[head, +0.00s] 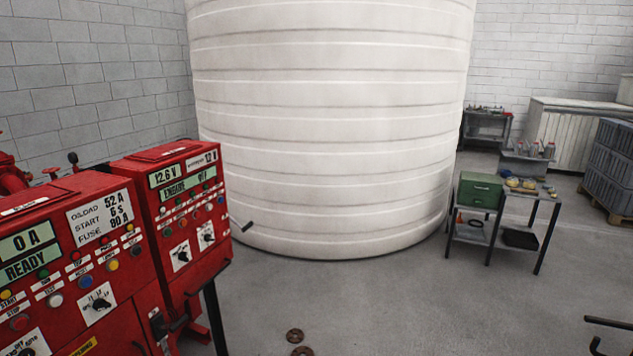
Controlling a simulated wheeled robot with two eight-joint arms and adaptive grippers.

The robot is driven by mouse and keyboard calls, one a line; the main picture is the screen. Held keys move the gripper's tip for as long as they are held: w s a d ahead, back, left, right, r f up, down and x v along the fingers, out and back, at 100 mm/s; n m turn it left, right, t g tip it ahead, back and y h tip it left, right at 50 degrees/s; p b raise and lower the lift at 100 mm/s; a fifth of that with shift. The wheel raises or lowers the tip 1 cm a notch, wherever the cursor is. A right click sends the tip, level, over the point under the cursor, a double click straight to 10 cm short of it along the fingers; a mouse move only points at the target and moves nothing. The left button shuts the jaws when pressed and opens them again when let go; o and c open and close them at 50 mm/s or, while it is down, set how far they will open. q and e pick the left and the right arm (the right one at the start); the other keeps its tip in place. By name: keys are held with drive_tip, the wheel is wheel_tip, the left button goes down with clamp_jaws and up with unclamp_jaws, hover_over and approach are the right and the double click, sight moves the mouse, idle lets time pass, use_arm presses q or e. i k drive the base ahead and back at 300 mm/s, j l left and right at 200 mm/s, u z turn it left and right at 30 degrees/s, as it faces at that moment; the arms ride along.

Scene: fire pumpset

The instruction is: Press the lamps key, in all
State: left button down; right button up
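Two red control cabinets stand at the left. The nearer cabinet (130,300) has a display reading 0 A and READY, rows of coloured keys and lights, and rotary switches. A yellow key (111,265) on it sits by a small label that may read LAMPS, but the print is too small to be sure. The farther cabinet (170,158) has a display with 12.6 V and ENGINE OFF, small keys and two black rotary switches. Neither of my grippers shows in the head view, and nothing touches the panels.
A large white ribbed tank (330,130) fills the middle. A small table (540,200) with a green toolbox (480,190) stands right of it. Dark bars (610,323) cut into the lower right edge. Grey floor lies open between.

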sight(113, 265)
drive_tip(key=u, duration=1.65)
